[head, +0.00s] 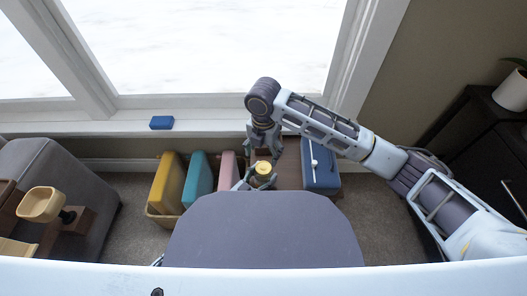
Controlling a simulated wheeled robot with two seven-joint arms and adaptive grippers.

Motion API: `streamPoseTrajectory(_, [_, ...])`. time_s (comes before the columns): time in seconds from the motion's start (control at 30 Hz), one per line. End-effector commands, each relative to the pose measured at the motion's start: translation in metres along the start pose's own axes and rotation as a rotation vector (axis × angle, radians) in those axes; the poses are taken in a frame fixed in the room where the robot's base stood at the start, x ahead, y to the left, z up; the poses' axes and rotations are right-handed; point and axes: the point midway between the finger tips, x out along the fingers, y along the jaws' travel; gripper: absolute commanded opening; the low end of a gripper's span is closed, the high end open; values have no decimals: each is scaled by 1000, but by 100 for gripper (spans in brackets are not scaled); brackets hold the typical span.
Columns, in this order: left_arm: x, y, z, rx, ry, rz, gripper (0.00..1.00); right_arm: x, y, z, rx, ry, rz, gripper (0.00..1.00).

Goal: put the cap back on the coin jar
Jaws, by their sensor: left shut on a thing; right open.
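The coin jar (263,169) shows as a small round yellow-topped object at the centre, in front of the window wall. I cannot tell whether the yellow top is the cap or the jar's contents. My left gripper (258,183) is shut on the jar from the lower left, its arm mostly hidden behind my own body. My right gripper (264,157) hangs down just above the jar, fingers apart on either side of its top and apparently empty. The jar's lower part is hidden. No separate cap can be made out.
A brown wooden surface (291,178) lies behind the jar, with a dark blue box (320,177) on its right. Yellow, teal and pink upright files (197,180) stand left. A blue block (161,123) lies on the windowsill. A grey sofa (75,180) is far left, a dark cabinet (490,135) right.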

Motion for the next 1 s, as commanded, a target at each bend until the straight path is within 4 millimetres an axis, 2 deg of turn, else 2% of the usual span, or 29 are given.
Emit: streamPoseTrajectory(1.0, [0,0,1,1,-2,0,0,0,-1,0,-777,2,-6,71])
